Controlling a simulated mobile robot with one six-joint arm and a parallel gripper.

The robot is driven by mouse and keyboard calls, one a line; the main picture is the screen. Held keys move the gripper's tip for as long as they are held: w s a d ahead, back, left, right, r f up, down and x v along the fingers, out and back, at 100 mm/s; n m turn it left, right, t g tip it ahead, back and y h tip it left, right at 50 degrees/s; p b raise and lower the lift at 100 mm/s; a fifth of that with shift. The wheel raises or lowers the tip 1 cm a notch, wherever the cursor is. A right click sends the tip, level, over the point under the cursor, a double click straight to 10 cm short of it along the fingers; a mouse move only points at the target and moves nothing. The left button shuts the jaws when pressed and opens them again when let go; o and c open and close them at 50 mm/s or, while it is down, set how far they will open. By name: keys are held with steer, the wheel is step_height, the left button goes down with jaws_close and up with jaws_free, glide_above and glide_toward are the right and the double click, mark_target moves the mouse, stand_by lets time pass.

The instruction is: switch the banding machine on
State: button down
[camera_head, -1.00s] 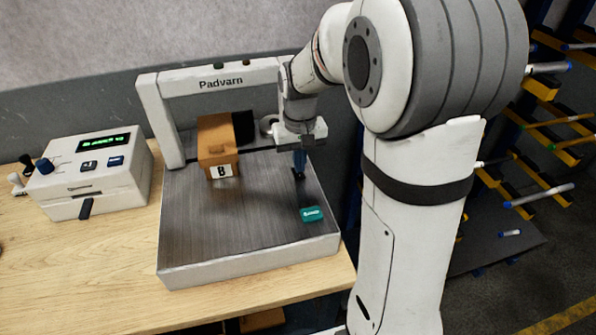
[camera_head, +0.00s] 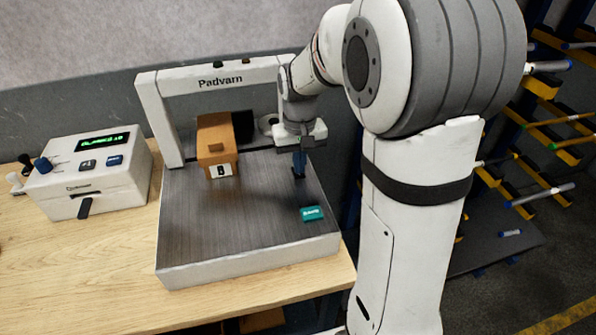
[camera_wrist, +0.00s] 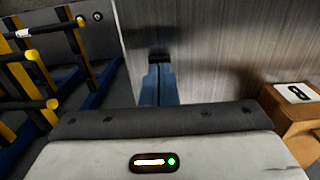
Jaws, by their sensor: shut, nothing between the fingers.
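The banding machine (camera_head: 170,250) is a white arch marked "Padvarn" over a flat grey metal deck. My gripper (camera_head: 299,175) is over the right side of the deck, below and to the right of these buttons. Its blue fingers are shut and empty, pointing down. In the wrist view the shut fingers (camera_wrist: 158,72) show against the grey deck. The buttons are not in the wrist view.
A brown box (camera_head: 217,140) with a white label stands under the arch, left of my gripper. A teal block (camera_head: 312,213) lies on the deck's front right. A white device (camera_head: 90,175) with a green display is on the wooden table at left. A rack (camera_head: 545,90) stands at right.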

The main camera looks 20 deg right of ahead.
mark_target(300, 176)
steer(key=shift+f+b, duration=0.3)
steer(key=shift+f, duration=0.25)
steer(key=shift+r+p, duration=2.6)
steer(key=shift+r, duration=0.9)
steer(key=s+r+t, duration=0.1)
steer(key=s+r, duration=0.1)
steer(key=s, duration=0.7)
steer(key=s+r+t, duration=0.2)
steer(key=s, duration=0.8)
steer(key=shift+r, duration=0.2)
